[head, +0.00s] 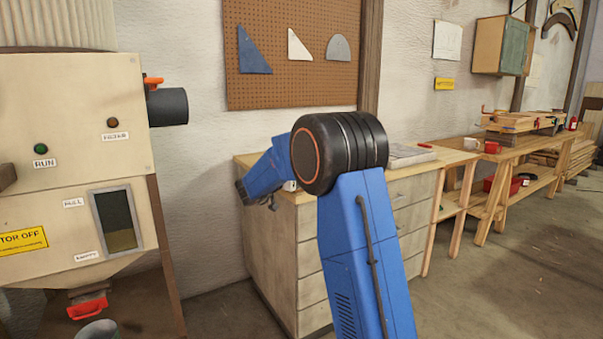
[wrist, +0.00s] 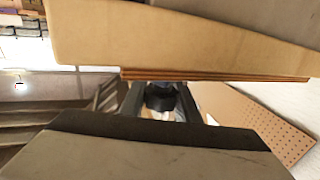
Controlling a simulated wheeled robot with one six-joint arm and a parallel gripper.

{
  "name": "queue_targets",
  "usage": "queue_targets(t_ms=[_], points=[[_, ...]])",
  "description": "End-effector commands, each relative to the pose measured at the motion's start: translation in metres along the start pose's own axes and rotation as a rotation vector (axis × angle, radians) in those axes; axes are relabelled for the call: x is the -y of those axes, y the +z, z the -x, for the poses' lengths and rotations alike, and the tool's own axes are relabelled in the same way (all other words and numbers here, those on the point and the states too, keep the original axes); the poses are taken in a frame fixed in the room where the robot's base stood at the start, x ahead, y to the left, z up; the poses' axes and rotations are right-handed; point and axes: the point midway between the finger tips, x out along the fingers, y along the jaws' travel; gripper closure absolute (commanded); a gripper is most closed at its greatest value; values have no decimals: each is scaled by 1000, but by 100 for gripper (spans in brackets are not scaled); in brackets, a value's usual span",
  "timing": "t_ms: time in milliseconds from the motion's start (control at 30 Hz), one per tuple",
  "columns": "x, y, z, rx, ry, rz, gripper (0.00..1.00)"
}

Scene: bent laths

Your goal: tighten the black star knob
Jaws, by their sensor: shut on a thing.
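In the wrist view a dark rounded piece, which I take for the black star knob (wrist: 160,98), sits between the two dark fingers of my gripper (wrist: 161,104). The fingers are shut on it, one at each side. Its lobes and whatever it is screwed into are not clear. A broad pale board spans the top of the wrist view, with thin orange-brown strips (wrist: 215,75), perhaps laths, along its lower edge. In the head view my blue arm reaches over the drawer cabinet, and I cannot make out the knob there.
A drawer cabinet (head: 318,260) stands against the wall, with a wooden bench (head: 505,153) further right. A pegboard (head: 290,90) hangs above. A cream machine (head: 70,130) with lamps and a red handle stands at left. The floor at right is clear.

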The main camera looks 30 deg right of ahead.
Motion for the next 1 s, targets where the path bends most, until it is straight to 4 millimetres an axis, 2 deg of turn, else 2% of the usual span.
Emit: queue_targets(t_ms=[500,1000], points=[[-15,0,2,-1,427,-2,93],[-21,-2,5,-2,577,-3,93]])
